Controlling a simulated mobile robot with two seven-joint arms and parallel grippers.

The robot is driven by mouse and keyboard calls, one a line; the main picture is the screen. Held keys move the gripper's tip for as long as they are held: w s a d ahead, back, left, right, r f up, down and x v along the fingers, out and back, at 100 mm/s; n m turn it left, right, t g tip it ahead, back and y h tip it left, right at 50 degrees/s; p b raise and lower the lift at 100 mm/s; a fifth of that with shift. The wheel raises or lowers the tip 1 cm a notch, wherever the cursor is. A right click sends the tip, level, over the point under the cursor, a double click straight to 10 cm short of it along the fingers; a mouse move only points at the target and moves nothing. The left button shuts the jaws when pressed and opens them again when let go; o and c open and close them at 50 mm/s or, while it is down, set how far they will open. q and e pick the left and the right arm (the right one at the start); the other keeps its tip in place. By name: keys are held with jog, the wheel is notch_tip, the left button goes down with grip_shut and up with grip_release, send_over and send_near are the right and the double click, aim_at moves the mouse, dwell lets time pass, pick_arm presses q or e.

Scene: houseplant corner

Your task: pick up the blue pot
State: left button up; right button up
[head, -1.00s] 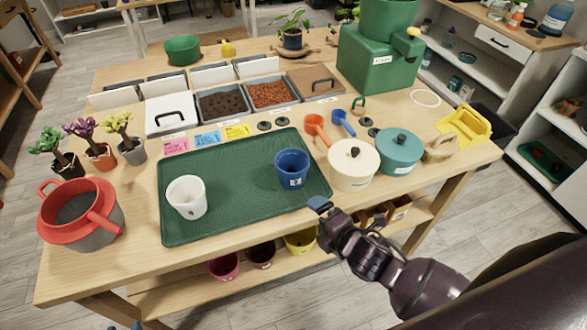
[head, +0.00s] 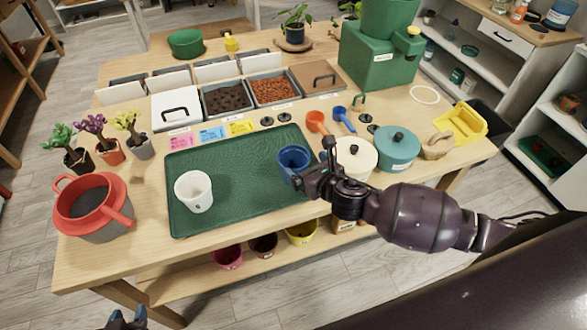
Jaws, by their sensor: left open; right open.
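The blue pot (head: 291,160) stands upright on the right part of the green tray (head: 238,203). My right gripper (head: 312,170) is at the pot's right side, with its fingers close to the pot's wall; I cannot tell whether they touch it. The gripper is open, and its wrist hides part of the cream lidded pot behind it. My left gripper (head: 128,318) shows only at the bottom left edge, low in front of the table, open and away from the pot. A white pot (head: 194,191) stands on the left part of the tray.
A red-rimmed grey pot (head: 94,209) stands left of the tray. The cream lidded pot (head: 357,156) and a teal lidded pot (head: 398,149) stand to the right. Bins of soil (head: 226,98) and clay pebbles (head: 272,91) lie behind. The tray's middle is clear.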

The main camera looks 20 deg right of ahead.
aim_at(287, 152)
jog(key=shift+x, duration=3.05)
jog(key=shift+a+f, duration=0.1)
jog(key=c, duration=0.8)
notch_tip(287, 152, up, 20)
jog(key=shift+r+p, duration=0.1)
jog(key=shift+p, duration=0.95)
